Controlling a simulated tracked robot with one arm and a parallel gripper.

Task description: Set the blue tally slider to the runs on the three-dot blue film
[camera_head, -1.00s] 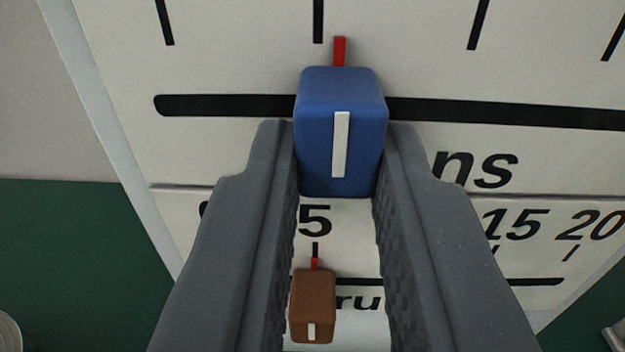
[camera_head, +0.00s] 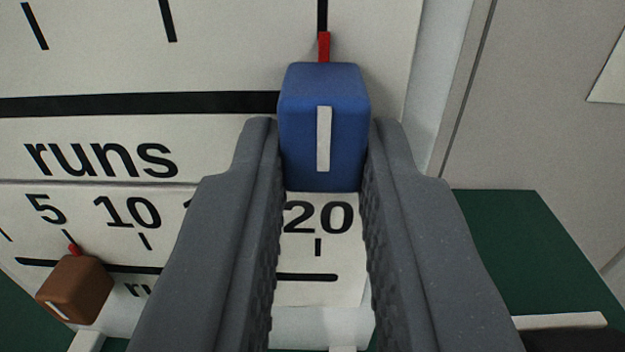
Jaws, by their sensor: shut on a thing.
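The blue tally slider (camera_head: 323,130) is a blue block with a white stripe and a red pointer (camera_head: 324,46) on top. It sits at the right end of the black slot (camera_head: 150,103) on the white scale board (camera_head: 230,145). Its red pointer lines up closely with a black tick near the board's right edge; the tick's number is out of view. My gripper (camera_head: 323,150) is shut on the slider, one finger on each side. The three-dot blue film is not in view.
Below is a smaller scale (camera_head: 100,235) with numbers 5, 10 and 20 visible, and a brown slider (camera_head: 75,290) with its red pointer near 5. Right of the board are a grey wall panel (camera_head: 535,110) and a dark green surface (camera_head: 510,250).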

